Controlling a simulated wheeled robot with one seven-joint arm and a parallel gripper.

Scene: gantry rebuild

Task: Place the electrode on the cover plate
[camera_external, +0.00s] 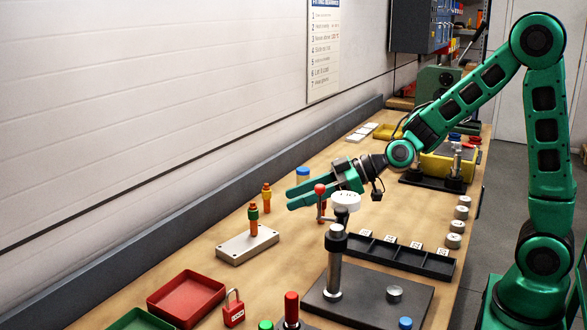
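A light grey metal plate (247,247), which looks like the cover plate, lies on the bench left of centre. An orange electrode-like piece with a green band (253,222) stands upright at the plate's far edge. A similar orange piece with a yellow band (266,197) stands behind it, apart from the plate. Which one the task means I cannot tell. My gripper (290,199) is right of both pieces, above the bench, its green fingers pointing left. The fingers look spread, with nothing visible between them. A red-orange upright part below the gripper is partly hidden by the press lever.
A press stand (334,265) with a red-knobbed lever is close in front of my gripper. A black slotted tray (400,256) lies right of it. A red tray (186,297) and red padlock (233,309) are in front. A blue-capped container (302,174) stands behind the gripper.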

